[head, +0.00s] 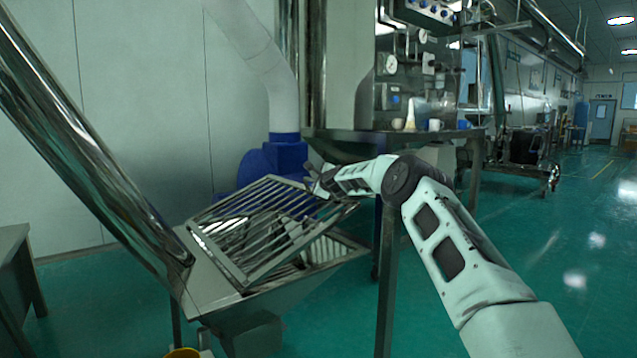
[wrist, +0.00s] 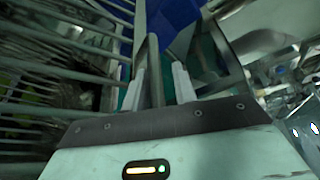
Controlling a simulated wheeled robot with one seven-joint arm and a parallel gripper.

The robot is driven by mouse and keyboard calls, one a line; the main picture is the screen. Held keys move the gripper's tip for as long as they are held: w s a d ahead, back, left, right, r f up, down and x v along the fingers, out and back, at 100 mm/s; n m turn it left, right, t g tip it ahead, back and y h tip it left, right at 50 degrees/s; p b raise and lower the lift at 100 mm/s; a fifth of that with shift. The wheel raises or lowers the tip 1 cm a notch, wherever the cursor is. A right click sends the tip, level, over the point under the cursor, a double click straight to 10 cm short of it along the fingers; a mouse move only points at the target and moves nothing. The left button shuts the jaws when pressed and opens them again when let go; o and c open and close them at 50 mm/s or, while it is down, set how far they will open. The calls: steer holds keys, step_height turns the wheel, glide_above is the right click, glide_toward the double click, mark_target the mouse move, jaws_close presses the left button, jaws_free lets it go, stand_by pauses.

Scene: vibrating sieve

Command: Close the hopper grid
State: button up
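The hopper grid (head: 296,249) is a metal frame with several parallel bars. It is tilted up over the hopper (head: 212,283), with a gap below its raised right side. My gripper (head: 314,181) is at the far right part of the grid's frame. In the wrist view, my gripper (wrist: 158,78) has its two pale fingers apart, one on each side of a metal bar (wrist: 154,70) that looks like part of the grid's frame. Narrow gaps show beside the bar. The fingertips are too small to make out in the head view.
A shiny slanted pipe (head: 95,140) rises from the hopper's left side. A blue machine housing (head: 270,160) stands behind the grid. A dark bench (head: 440,135) with cups stands at the back right. Green floor (head: 560,240) is open at the right.

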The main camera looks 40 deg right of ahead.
steer(key=shift+o, duration=0.3)
steer(key=shift+s, duration=0.1)
steer(key=shift+s+a+b, duration=0.1)
steer(key=shift+s+b, duration=0.2)
steer(key=shift+s, duration=0.3)
steer(key=v, duration=1.6)
steer(key=shift+a+b, duration=0.25)
steer(key=shift+b, duration=0.05)
steer(key=shift+w, duration=0.1)
